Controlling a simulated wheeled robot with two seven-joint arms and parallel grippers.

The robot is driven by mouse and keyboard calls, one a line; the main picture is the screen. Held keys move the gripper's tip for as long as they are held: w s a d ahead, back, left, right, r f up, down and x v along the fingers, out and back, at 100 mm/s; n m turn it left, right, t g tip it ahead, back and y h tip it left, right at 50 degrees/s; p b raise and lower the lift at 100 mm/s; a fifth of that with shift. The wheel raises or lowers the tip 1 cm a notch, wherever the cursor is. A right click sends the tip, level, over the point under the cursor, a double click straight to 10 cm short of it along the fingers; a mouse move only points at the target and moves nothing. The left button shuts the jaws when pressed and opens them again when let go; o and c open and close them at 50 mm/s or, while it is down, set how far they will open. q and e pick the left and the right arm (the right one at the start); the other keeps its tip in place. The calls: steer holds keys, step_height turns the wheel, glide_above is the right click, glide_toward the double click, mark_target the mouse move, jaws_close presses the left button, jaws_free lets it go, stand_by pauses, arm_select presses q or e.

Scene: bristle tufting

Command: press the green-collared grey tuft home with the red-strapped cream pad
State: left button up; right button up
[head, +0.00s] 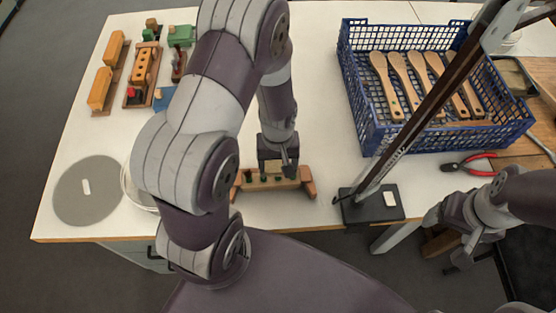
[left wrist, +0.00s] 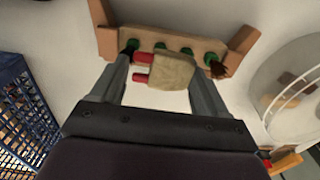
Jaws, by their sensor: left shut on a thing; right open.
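The cream pad (left wrist: 172,71) with red straps (left wrist: 142,77) sits between the fingers of my left gripper (left wrist: 163,75), which is shut on it. In the head view my left gripper (head: 279,166) is over a wooden block (head: 300,184). In the left wrist view the block (left wrist: 112,42) has a row of several green collars (left wrist: 187,51). A brown tuft (left wrist: 218,70) stands at the right end, near the right finger. A dark tuft at the left end is partly covered by the left finger; I cannot tell whether it is grey. My right gripper (head: 450,253) is open, off the table's front edge.
A blue crate (head: 440,143) holds several wooden brushes. A dark post on a black base (head: 365,208) stands right of the block. Red-handled pliers (head: 470,165) lie beyond it. A grey disc (head: 87,205) lies at left; wooden racks (head: 142,75) stand behind.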

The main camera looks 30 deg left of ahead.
arm_select(q)
steer(key=shift+r+p, duration=0.4)
steer(key=shift+r, duration=0.05)
step_height(320, 180, up, 5)
steer(key=p, duration=0.5)
